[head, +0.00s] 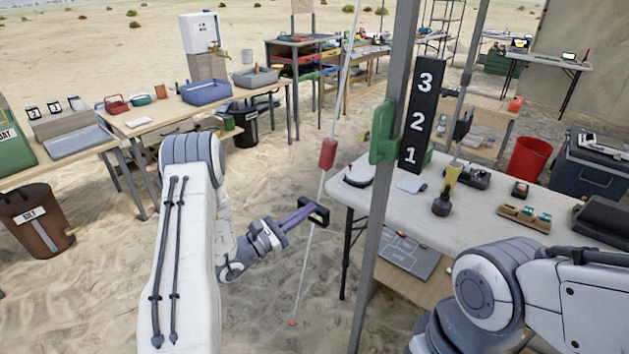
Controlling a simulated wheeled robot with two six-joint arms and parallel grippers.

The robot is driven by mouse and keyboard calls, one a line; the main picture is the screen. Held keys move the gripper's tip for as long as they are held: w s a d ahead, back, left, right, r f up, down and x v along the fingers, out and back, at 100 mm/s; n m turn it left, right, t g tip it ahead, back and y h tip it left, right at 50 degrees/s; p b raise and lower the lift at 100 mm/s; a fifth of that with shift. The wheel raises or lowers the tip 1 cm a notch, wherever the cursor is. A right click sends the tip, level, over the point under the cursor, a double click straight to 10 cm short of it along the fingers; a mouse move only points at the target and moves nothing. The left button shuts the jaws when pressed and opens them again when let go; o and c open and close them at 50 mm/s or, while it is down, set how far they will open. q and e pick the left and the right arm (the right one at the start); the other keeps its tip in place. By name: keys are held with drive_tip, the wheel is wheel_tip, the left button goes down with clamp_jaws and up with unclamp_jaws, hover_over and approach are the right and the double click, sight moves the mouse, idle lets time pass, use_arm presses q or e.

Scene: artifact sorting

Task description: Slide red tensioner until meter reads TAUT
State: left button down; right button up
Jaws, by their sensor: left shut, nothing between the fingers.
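The red tensioner (327,153) is a small red cylinder on a thin pale slanted line (303,275), which runs from the top of the view down to the sand. My left gripper (318,213) is shut and empty, below the tensioner and apart from it. It overlaps the line in the head view; I cannot tell whether it touches it. No meter with the word TAUT is legible. My right arm comes in at the lower right, and its gripper is out of view.
A grey pole (385,180) with a green bracket (383,133) and a black board numbered 3, 2, 1 (421,115) stands right of the line. A white table (470,210) carries tools behind it. Open sand lies around the line's foot.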

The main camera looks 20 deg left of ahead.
use_arm(q)
drive_tip(key=a+f+n+t+y, duration=0.2)
drive_tip(key=a+y, duration=0.1)
drive_tip(key=a, duration=0.2)
drive_tip(key=w+d+r+p, duration=0.4)
drive_tip(key=w+r, duration=0.2)
drive_tip(key=w, duration=0.3)
drive_tip(key=shift+r+n, duration=0.2)
drive_tip(key=shift+n, duration=0.1)
drive_tip(key=shift+d, duration=0.1)
